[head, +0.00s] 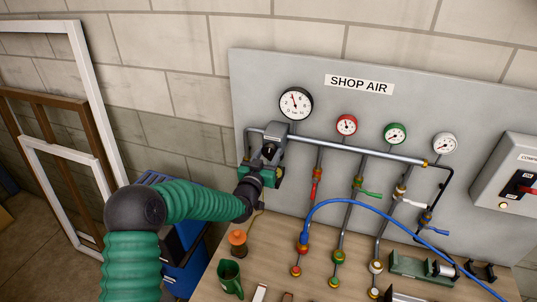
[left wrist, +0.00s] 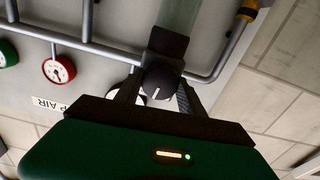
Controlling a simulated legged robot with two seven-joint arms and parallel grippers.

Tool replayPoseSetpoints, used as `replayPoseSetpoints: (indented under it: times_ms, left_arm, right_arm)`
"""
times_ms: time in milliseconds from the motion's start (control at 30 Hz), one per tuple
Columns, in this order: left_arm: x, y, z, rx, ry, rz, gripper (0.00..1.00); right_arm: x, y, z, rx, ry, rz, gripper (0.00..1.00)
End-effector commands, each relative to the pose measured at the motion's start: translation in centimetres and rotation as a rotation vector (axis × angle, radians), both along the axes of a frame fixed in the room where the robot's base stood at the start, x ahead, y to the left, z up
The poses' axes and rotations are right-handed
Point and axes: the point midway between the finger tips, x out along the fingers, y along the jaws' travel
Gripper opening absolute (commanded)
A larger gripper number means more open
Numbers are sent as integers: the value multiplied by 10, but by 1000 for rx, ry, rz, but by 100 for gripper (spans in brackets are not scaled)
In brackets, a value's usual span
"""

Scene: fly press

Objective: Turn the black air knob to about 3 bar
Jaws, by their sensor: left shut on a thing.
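The black air knob (left wrist: 160,82), with a white pointer mark, sits between the two fingers of my left gripper (left wrist: 157,90) in the left wrist view. The gripper is shut on it. In the head view my left gripper (head: 268,153) is at the regulator on the left end of the pipe and hides most of the knob. The large black-rimmed gauge (head: 296,103) is just above it on the grey panel. My right gripper is not in view.
Smaller red (head: 347,125), green (head: 395,133) and white (head: 444,143) gauges sit to the right above a metal pipe (head: 350,147). Valve drops and a blue hose (head: 380,208) hang below.

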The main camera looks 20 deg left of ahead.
Motion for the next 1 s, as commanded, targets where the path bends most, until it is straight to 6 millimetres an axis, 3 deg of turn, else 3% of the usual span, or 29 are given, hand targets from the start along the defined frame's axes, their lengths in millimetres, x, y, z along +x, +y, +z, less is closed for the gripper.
replayPoseSetpoints:
  times_ms: [200,500,533,600,700,1000]
  left_arm:
    - [0,1,-3,-81,0,1,6]
    - [0,1,0,-101,4,2,6]
    - [0,1,0,-100,4,2,50]
    - [0,1,0,-100,4,1,59]
    - [0,1,0,-100,4,1,68]
    - [-2,1,-1,-99,3,1,68]
  right_arm:
    - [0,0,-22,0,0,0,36]
    - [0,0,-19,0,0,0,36]
    - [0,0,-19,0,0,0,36]
    - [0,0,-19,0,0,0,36]
    - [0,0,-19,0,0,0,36]
    - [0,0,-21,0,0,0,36]
